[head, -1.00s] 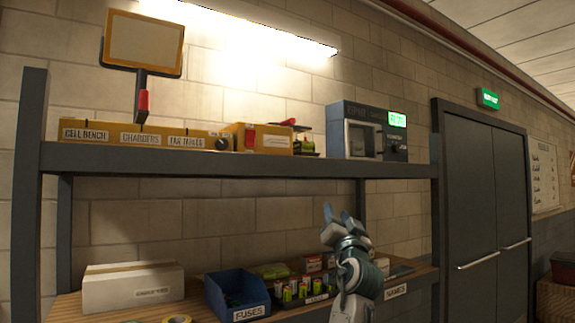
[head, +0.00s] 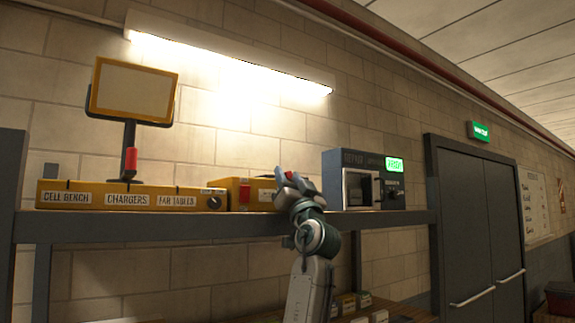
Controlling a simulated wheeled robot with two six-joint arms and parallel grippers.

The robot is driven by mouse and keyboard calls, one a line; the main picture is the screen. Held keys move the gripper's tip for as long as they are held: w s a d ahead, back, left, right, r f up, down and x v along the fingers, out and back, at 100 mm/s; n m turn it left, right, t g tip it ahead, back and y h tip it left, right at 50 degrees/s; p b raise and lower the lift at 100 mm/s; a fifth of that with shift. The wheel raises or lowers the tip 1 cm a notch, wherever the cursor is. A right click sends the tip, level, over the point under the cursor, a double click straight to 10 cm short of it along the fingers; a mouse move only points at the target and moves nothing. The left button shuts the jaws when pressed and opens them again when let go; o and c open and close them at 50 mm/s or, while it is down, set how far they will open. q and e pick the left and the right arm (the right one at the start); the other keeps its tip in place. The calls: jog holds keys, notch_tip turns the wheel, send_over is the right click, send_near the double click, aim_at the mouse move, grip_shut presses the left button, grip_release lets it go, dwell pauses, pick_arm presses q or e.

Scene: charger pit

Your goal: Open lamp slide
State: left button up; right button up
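A yellow control box (head: 130,197) stands on the upper shelf at the left, with labels reading CELL BENCH, CHARGERS and what looks like FAR TABLES. It has narrow marks along its top edge and a dark knob (head: 214,203) at its right end. Which part is the lamp slide is too small to tell. A lit lamp (head: 230,62) is on the wall above.
A yellow-framed panel on a post with a red grip (head: 130,160) rises behind the box. A second yellow box (head: 248,192) is partly behind my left gripper. A grey device with a green display (head: 353,180) stands to the right. Grey double doors (head: 475,220) are farther right.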

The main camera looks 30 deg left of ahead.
pick_arm(q)
jog(key=shift+w+a+r, duration=0.3)
jog(key=shift+a+r, duration=0.05)
jog(key=shift+r, duration=0.15)
jog(key=shift+w+a+f, duration=0.1)
jog(key=shift+w, duration=0.05)
